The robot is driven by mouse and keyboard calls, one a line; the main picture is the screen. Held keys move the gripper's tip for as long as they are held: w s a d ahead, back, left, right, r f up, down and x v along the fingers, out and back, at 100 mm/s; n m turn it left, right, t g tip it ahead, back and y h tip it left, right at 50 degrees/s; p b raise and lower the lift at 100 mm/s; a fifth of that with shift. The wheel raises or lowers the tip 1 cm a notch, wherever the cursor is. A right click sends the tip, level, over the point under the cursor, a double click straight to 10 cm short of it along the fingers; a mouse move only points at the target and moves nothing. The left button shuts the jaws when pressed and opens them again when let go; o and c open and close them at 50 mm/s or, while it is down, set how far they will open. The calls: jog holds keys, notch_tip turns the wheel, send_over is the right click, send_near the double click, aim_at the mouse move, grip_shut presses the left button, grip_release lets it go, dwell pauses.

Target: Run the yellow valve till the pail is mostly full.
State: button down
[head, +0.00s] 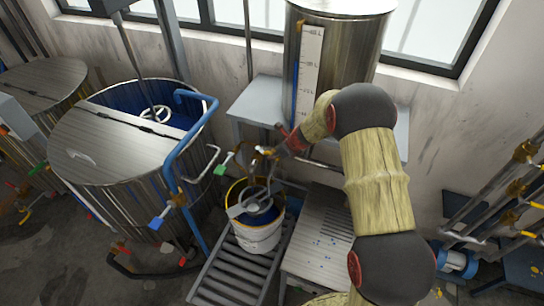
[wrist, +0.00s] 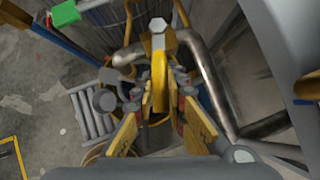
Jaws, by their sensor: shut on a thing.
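The yellow valve (wrist: 159,66) has a yellow lever that lies between my gripper's fingers in the wrist view. My gripper (wrist: 160,108) is shut on this lever. In the head view my gripper (head: 270,153) is just above and behind the pail, and the valve is mostly hidden there. The white pail (head: 258,238) with a yellow rim stands upright on rollers. Dark blue paint (head: 263,217) shows inside it below the rim. Grey metal parts over its mouth hide some of the inside, so the exact level is hard to tell.
A steel tank (head: 340,60) with a level scale stands on a grey stand (head: 258,98) behind. A roller track (head: 232,272) carries the pail, beside a slatted metal platform (head: 318,240). Another vat (head: 110,150) with a blue pipe (head: 190,150) and green-handled valve (head: 222,165) stands left.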

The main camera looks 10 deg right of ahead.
jog(key=shift+r, duration=0.1)
jog(key=w+d+n+p, duration=0.1)
jog(key=w+n+g+y+p, duration=0.1)
jog(key=n, duration=0.1)
jog(key=shift+d+n+g, duration=0.3)
jog(key=shift+d, duration=0.1)
jog(key=c, duration=1.5)
grip_release()
jog(key=shift+o, duration=0.2)
notch_tip(320, 180, up, 7)
jog(key=p, duration=0.4)
